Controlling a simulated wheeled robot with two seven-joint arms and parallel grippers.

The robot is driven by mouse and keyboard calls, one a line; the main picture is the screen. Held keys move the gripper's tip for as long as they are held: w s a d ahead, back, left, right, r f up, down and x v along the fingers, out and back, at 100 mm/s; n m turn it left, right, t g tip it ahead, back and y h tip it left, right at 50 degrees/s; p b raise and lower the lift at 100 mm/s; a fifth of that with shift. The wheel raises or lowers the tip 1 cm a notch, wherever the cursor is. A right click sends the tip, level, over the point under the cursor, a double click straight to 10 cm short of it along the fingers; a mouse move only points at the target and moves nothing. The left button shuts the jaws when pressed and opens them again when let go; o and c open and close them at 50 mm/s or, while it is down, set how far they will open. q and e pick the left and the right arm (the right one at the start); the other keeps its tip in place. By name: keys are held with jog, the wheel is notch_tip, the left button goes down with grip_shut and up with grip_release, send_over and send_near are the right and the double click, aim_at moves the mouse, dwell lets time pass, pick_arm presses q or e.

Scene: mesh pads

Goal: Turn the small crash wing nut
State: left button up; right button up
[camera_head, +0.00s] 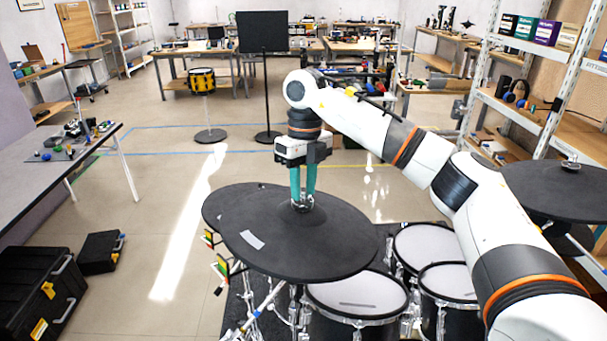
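A large black crash cymbal pad (285,252) with a pale tape patch lies in the middle of the camera_head view. A metal wing nut (303,203) sits at its centre. My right gripper (303,198) points straight down over the nut. Its two teal fingers stand on either side of the nut, a narrow gap between them. The fingertips hide much of the nut, and I cannot tell whether they press on it. My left gripper is not in view.
A second dark cymbal pad (222,205) lies partly under the first at left. Drum pads (357,294) stand below right, and another cymbal (560,190) is at far right. A shelf rack (545,120) stands at right.

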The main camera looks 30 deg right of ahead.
jog(key=shift+w+r, duration=0.1)
jog(key=shift+r, duration=0.25)
notch_tip(320, 180, up, 11)
jog(key=w, duration=0.1)
jog(key=shift+d+r, duration=0.15)
jog(key=shift+d, duration=0.3)
